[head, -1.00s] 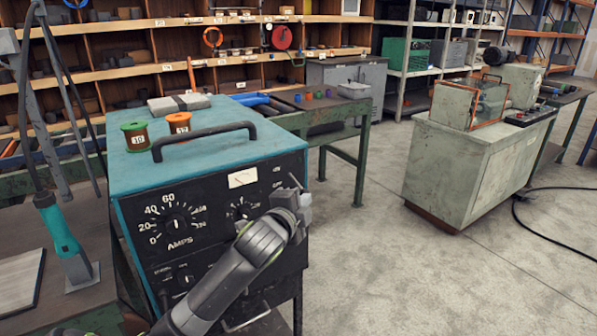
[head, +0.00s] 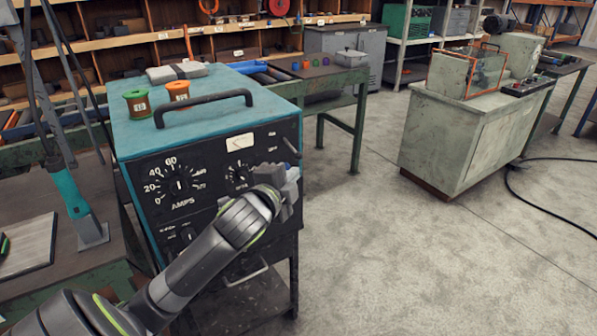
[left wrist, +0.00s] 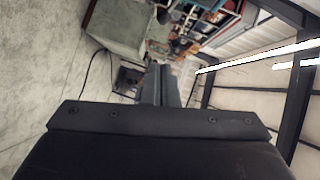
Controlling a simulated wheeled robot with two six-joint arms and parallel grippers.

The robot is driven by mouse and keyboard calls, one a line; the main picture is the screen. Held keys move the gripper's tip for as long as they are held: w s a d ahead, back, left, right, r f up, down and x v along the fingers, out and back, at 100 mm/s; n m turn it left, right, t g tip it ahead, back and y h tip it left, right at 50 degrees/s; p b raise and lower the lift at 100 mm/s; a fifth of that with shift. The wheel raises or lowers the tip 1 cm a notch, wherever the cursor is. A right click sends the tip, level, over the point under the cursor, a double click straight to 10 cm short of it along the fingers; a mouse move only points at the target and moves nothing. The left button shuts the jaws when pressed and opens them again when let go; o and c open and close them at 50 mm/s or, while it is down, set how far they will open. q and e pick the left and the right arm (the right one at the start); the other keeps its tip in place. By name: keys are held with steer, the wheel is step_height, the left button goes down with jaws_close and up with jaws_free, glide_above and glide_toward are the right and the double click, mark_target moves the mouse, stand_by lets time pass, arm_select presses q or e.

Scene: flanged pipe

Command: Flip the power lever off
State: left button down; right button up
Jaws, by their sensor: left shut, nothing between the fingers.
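The power lever (head: 289,145) is a small grey stick at the upper right of the black front panel of a teal-topped power unit (head: 205,112). It slants down to the right beside small, unreadable labels. My left gripper (head: 291,180) is shut and empty in front of the panel's right side, a little below the lever, apparently apart from it. In the left wrist view its closed fingers (left wrist: 160,85) point away from the camera; I cannot make out the lever there. My right gripper is not in view.
A black handle (head: 205,105) and two wire spools, green (head: 138,103) and orange (head: 178,91), are on top of the unit. A green-legged bench (head: 345,85) stands behind. A grey-green machine cabinet (head: 470,130) is at the right. The floor between is clear.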

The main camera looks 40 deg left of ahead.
arm_select(q)
steer(key=shift+v, duration=2.1)
steer(key=shift+r, duration=0.15)
steer(key=shift+w, duration=0.1)
